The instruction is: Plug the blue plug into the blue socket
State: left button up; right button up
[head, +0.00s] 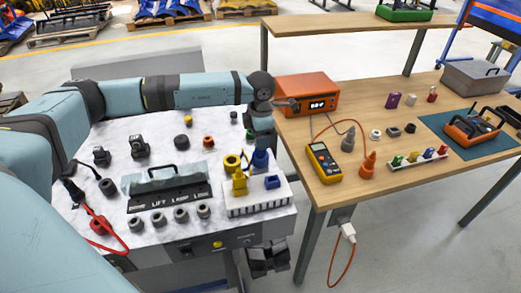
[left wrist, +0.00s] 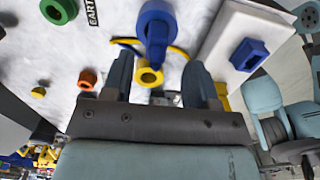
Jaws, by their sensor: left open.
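The blue plug (head: 261,158) stands upright on the white panel behind the small white tray. In the left wrist view the blue plug (left wrist: 157,45) has a wide round blue ring at its far end. I cannot tell whether that ring is the blue socket or how deep the plug sits. My left gripper (head: 260,138) is just above it. In the left wrist view my left gripper (left wrist: 158,75) is open, its fingers apart, with the plug in line beyond the gap. A blue block with an angular recess (head: 272,182) sits on the tray.
A yellow ring (head: 231,161) is close by on the panel. A black-handled piece (head: 165,182) is further left. The wooden table (head: 400,120) holds an orange meter box (head: 307,93).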

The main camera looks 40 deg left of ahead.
pick_arm(q)
jog(key=f, duration=0.4)
jog(key=shift+w+a+f, duration=0.2)
jog(key=shift+f, duration=0.2)
jog(key=shift+c, duration=0.4)
grip_shut()
jog(key=shift+r, duration=0.1)
notch_tip(320, 180, up, 20)
jog(key=shift+p, duration=0.3)
